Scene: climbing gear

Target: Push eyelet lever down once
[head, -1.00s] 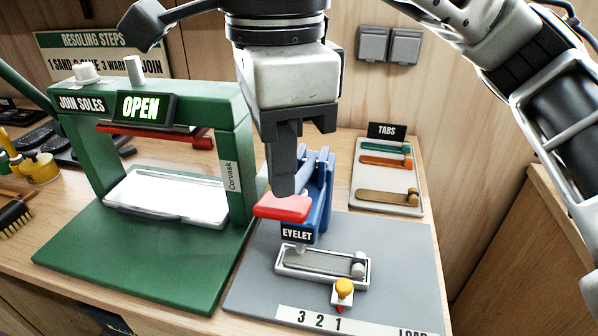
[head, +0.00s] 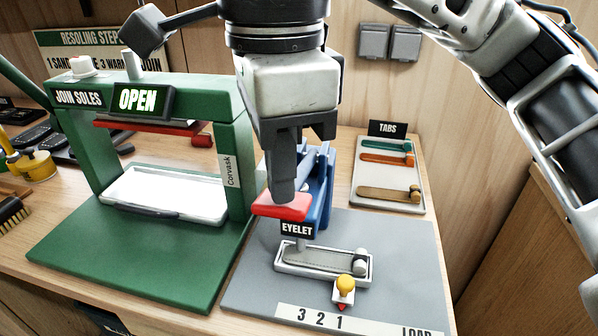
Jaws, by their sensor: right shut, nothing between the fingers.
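The eyelet press is blue with a red lever pad (head: 283,206) and a black EYELET label (head: 297,229). My right gripper (head: 282,196) is shut and empty, pointing down, with its fingertips at the top of the red pad. It seems to touch the pad, though the exact contact is hard to tell. The blue press body (head: 322,190) is partly hidden behind my gripper. Below the lever, a grey strip (head: 315,260) lies in a white holder (head: 284,270) under the press's pin. My left gripper is not in view.
A yellow knob (head: 344,283) with a red pointer stands by the 3 2 1 scale (head: 318,318) on the grey mat (head: 400,265). The green JOIN SOLES press (head: 235,190) stands close on the left. A TABS tray (head: 372,209) lies behind right. The mat's right side is clear.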

